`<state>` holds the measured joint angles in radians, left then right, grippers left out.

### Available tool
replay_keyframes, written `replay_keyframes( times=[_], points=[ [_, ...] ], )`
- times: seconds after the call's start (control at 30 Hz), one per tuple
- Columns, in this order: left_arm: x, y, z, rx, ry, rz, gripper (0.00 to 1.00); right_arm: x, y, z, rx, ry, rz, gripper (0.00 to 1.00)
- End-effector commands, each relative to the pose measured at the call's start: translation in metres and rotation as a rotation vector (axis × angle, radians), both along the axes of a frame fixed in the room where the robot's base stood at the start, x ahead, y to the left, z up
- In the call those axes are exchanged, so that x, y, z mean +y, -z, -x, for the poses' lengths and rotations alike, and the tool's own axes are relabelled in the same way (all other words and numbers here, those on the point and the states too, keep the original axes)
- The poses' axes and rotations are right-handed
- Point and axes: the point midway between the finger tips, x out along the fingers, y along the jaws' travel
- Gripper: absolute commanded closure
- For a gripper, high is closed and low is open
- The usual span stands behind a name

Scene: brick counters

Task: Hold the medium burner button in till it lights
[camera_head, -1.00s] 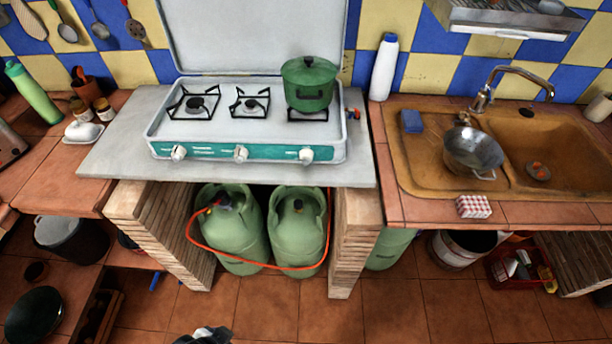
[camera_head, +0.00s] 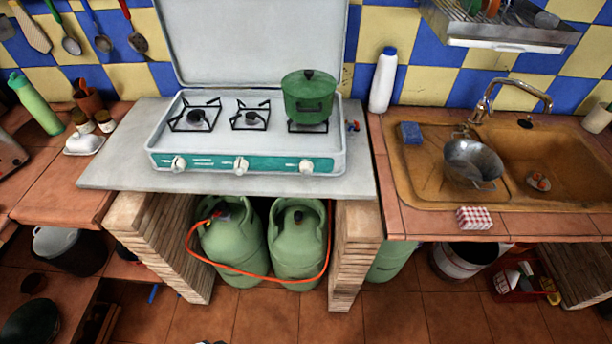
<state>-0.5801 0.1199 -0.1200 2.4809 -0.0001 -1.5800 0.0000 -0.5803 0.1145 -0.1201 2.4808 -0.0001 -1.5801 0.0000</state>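A white and teal gas stove (camera_head: 215,160) stands on the grey slab with its lid up. Its front panel has three white knobs: left (camera_head: 178,165), middle (camera_head: 241,166) and right (camera_head: 306,167). I cannot tell which is the medium burner's, nor make out a separate button. The left burner (camera_head: 197,117) and middle burner (camera_head: 250,116) are bare, and no flame shows on them. A green lidded pot (camera_head: 309,98) covers the right burner. Neither gripper shows clearly; only a tiny dark sliver is at the bottom edge, too small to identify.
Two green gas cylinders (camera_head: 232,240) with an orange hose (camera_head: 235,270) stand under the slab (camera_head: 120,160). The space before the knobs is clear.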

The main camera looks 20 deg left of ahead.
Motion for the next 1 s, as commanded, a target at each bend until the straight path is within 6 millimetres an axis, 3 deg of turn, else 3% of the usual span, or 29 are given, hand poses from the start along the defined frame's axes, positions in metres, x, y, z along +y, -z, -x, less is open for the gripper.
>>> replay_keyframes(
  times=[0.3,1.0],
  points=[
    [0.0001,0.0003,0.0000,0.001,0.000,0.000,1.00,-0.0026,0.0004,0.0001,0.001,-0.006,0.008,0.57],
    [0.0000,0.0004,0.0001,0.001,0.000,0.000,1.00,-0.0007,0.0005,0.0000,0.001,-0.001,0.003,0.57]
  ],
)
